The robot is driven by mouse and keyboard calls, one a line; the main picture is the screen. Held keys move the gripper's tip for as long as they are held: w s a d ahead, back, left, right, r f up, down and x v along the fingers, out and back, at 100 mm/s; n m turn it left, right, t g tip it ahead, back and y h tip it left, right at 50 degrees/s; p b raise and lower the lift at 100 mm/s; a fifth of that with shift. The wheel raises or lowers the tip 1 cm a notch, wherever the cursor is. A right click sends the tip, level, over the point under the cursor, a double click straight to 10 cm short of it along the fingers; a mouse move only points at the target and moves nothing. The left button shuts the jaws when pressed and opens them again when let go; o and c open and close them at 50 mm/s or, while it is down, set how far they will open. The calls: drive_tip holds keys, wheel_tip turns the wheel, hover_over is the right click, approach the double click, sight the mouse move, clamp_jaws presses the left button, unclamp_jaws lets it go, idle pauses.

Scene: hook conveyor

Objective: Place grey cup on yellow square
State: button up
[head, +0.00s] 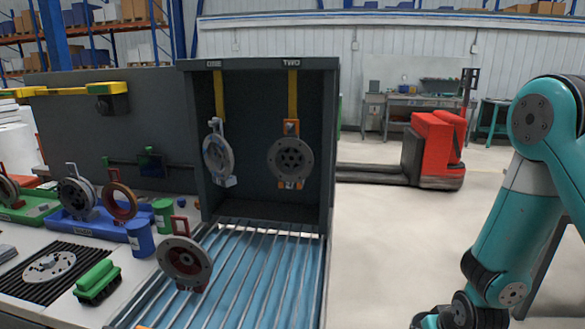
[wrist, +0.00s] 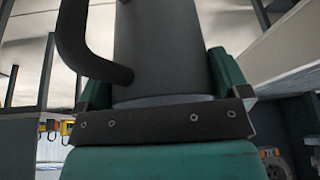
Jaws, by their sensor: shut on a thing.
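A grey cup (wrist: 165,50) with a dark curved handle on its left fills the upper middle of the wrist view. My gripper (wrist: 163,78) is shut on it, with a teal finger on each side of the cup's body. The top of the cup is cut off by the frame. In the head view only my arm shows at the right, and the gripper and cup are out of sight. I see no yellow square in either view.
A dark booth (head: 258,140) with two hanging discs stands over a blue roller bed (head: 240,280). A worktop at left holds blue and green trays, discs, canisters and a green brush (head: 97,282). A red pallet truck (head: 434,150) stands behind. Open floor lies right of the booth.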

drive_tip(key=shift+s+f, duration=1)
drive_tip(key=shift+f, duration=0.15)
